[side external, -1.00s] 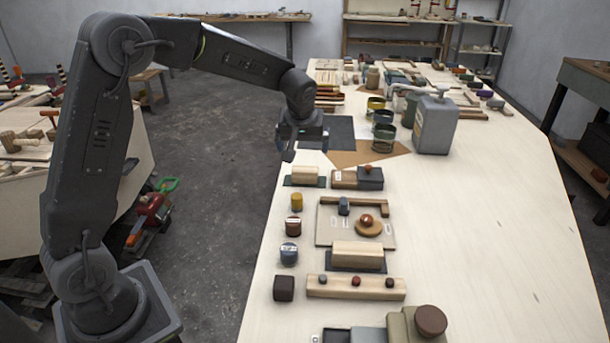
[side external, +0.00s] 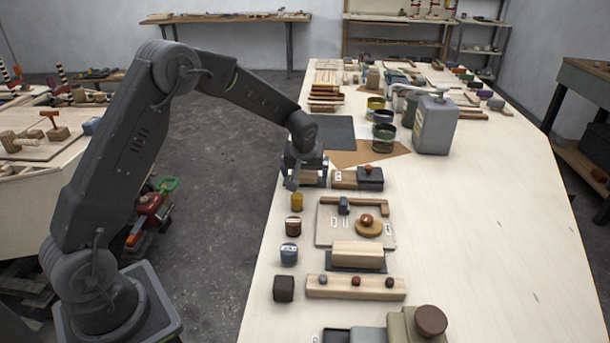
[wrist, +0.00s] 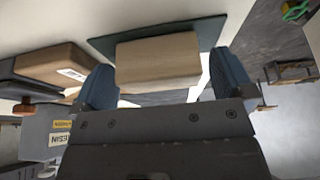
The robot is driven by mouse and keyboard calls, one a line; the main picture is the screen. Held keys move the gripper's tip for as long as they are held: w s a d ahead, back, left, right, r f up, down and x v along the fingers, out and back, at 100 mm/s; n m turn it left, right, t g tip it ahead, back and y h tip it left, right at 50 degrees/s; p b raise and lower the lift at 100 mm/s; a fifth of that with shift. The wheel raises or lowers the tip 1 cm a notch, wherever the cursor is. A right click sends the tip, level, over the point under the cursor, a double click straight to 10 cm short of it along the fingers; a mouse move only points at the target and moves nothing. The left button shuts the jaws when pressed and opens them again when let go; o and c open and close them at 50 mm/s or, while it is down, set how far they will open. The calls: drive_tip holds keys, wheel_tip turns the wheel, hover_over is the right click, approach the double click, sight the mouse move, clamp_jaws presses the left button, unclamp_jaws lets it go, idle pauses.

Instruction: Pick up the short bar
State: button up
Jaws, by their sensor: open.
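The short bar (wrist: 157,60) is a pale wooden block on a thin dark green pad (wrist: 210,33) near the table's left edge. In the wrist view it sits between my two blue-grey fingers. My gripper (wrist: 163,80) is open around or just above the bar; I cannot tell how far the fingers reach down its sides. In the side view my gripper (side external: 300,177) is lowered at the bar's place and hides most of it.
A brown and dark grey block pair (side external: 357,178) lies close to the right of my gripper. A yellow cylinder (side external: 297,202) stands just in front. A board with a knob (side external: 350,222) and a longer pale bar (side external: 357,254) lie nearer the camera.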

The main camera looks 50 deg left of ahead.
drive_tip(key=shift+c, duration=0.4)
drive_tip(key=c, duration=0.8)
drive_tip(key=shift+r, duration=0.1)
drive_tip(key=shift+c, duration=0.2)
